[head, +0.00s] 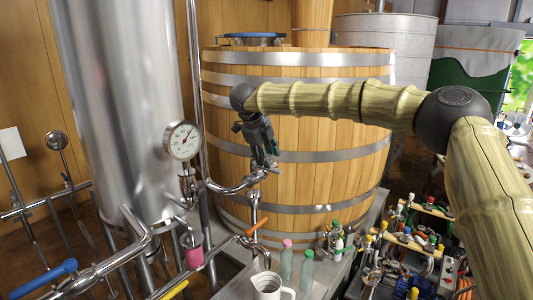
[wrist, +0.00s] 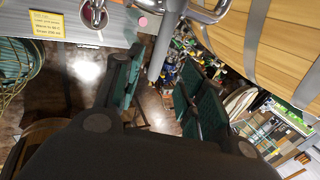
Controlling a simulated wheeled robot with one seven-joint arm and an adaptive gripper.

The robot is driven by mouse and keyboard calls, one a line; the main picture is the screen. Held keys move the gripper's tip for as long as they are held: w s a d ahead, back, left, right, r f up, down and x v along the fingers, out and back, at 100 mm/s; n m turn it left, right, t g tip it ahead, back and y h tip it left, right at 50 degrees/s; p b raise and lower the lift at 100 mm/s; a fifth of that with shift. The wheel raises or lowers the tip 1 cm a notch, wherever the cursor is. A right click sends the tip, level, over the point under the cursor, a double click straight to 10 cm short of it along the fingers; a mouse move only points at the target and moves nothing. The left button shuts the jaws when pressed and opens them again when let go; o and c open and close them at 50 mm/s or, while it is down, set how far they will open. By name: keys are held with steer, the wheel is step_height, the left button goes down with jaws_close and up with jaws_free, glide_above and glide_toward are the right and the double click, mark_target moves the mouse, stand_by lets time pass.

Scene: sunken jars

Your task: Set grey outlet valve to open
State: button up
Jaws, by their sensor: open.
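My gripper (head: 264,158) is open in front of the wooden vat, at the steel pipe elbow. In the wrist view its two green-padded fingers (wrist: 162,95) are spread apart. A grey bar (wrist: 164,42) reaches down from the top into the gap between them; it looks like the grey valve's lever, but I cannot be sure. No finger is seen closed on it. In the head view the grey valve is not clearly told apart from the pipe (head: 236,187) and is partly hidden by my gripper.
An orange-handled valve (head: 256,228) sits just below my gripper. A blue handle (head: 45,278) and a yellow handle (head: 174,290) are lower left. Bottles (head: 286,262) and a white mug (head: 268,286) stand on the bench. The steel tank (head: 115,100) and gauge (head: 182,141) are left.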

mark_target(272, 168)
steer(key=x, duration=0.5)
steer(key=shift+f, duration=0.25)
steer(key=shift+d+f+b, duration=0.15)
steer(key=shift+f+b, duration=0.15)
steer(key=shift+w+d+f, duration=0.1)
steer(key=shift+w+f, duration=0.05)
steer(key=shift+f, duration=0.15)
steer(key=shift+c, duration=0.4)
